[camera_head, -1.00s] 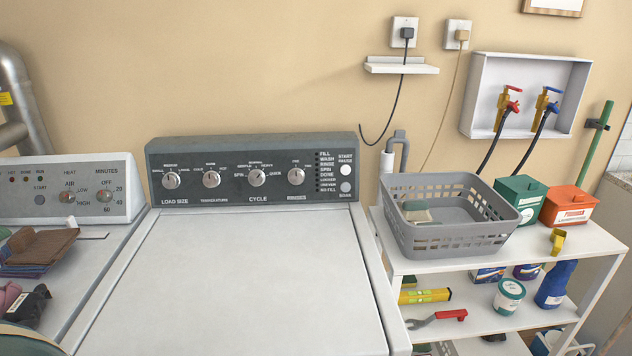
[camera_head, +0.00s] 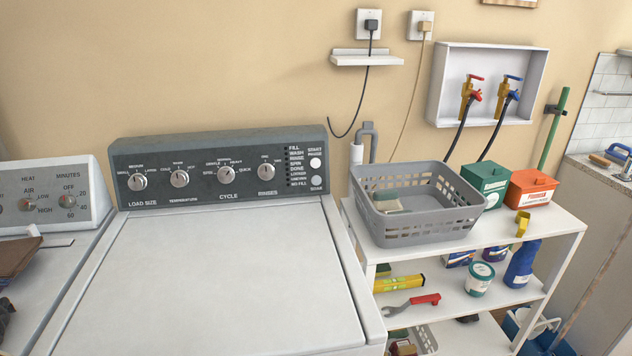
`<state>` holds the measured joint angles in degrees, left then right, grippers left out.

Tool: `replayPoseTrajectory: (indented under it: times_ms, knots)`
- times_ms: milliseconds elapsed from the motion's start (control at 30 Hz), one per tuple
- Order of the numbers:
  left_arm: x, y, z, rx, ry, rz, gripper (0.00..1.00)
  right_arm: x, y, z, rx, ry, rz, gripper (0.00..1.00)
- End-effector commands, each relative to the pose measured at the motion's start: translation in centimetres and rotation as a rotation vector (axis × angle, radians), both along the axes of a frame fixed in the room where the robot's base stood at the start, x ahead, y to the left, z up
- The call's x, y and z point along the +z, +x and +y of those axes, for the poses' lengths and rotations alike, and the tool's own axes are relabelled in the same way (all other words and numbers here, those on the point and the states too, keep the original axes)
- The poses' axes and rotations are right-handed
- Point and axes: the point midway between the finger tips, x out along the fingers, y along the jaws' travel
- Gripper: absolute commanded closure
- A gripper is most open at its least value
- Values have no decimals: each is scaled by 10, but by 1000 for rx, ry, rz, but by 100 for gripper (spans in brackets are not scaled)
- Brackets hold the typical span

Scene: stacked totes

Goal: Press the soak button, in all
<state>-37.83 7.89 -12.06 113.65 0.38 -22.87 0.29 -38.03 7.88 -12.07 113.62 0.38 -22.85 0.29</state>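The washer's dark control panel (camera_head: 210,195) stands along the back of the white washer (camera_head: 205,275). The soak button (camera_head: 316,181) is the lower, grey round button at the panel's right end, with a SOAK label under it. A white start/pause button (camera_head: 315,163) sits just above it. Several round knobs, including the cycle knob (camera_head: 226,175), run to the left along the panel. Neither of my grippers shows in the head view, and nothing covers the soak button.
The washer's lid is shut and clear. Right of it, a white shelf (camera_head: 560,226) carries a grey basket (camera_head: 425,231), a green box (camera_head: 487,181) and an orange box (camera_head: 531,189). A dryer panel (camera_head: 50,196) is at left. A grey pipe (camera_head: 369,130) rises behind the basket.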

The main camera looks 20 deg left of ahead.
Motion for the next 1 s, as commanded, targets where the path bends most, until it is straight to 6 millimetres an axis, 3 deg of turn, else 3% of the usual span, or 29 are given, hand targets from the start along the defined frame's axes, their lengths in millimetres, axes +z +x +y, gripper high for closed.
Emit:
replayPoseTrajectory:
  times_ms: [500, 1000]
  knots:
    - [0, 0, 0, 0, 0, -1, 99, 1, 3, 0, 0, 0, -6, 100]
    - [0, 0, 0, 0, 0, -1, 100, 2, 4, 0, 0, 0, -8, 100]
